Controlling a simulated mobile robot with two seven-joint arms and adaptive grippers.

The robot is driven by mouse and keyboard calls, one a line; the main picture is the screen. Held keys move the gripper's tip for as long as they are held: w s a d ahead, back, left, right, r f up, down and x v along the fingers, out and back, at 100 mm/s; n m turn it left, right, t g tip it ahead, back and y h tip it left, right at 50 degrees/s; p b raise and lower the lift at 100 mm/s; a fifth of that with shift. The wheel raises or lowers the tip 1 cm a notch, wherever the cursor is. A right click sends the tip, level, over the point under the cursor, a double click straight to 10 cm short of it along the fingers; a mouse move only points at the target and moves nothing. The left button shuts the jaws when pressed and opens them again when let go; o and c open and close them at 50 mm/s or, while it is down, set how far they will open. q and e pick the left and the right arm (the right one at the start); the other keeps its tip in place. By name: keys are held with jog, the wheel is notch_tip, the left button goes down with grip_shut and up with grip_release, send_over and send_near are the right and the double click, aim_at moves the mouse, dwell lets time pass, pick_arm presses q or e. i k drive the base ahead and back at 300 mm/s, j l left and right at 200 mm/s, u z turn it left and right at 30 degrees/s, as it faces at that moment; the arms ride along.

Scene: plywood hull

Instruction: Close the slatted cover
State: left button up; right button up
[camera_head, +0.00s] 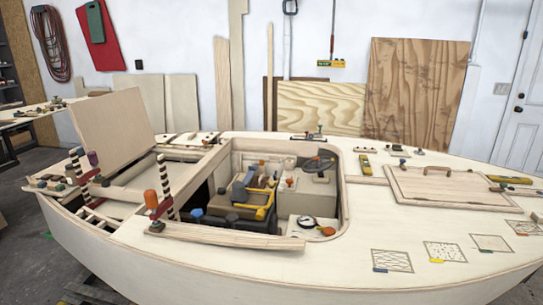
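A large pale plywood lid (115,128) stands raised and tilted back over an opening at the left end of the hull. No slats can be made out on its visible face. Pale bars like slats (98,219) show low at the hull's left edge, partly hidden behind posts and small parts; I cannot tell whether they belong to a cover. A flat hatch cover with a wooden handle (438,170) lies on the right deck, and its top looks plain. Neither of my grippers is in view.
Black-and-white striped posts (165,177) with coloured knobs stand by the left opening. The open cockpit (326,207) holds yellow, black and grey parts. Marked squares (392,261) and small tools lie on the right deck. The front deck around them is mostly clear.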

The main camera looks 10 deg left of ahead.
aim_at(117, 127)
jog(key=j, duration=0.7)
jog(key=j+z, duration=0.1)
jog(key=j, duration=1.35)
jog(key=k+j+z, duration=0.1)
jog(key=j, duration=1.35)
jog(key=k+j+z, duration=0.1)
jog(key=j, duration=0.6)
jog(key=k+j, duration=0.1)
jog(key=j, duration=0.65)
jog(key=j+z, duration=0.2)
jog(key=j, duration=2.15)
jog(key=j+z, duration=0.2)
jog(key=z, duration=0.4)
jog(key=i+j+z, duration=0.2)
jog(key=j+z, duration=0.15)
jog(key=j, duration=0.55)
jog(key=i+j+z, duration=0.1)
jog(key=j+z, duration=0.3)
jog(key=j, duration=0.5)
jog(key=j+z, duration=0.35)
jog(key=j, duration=0.55)
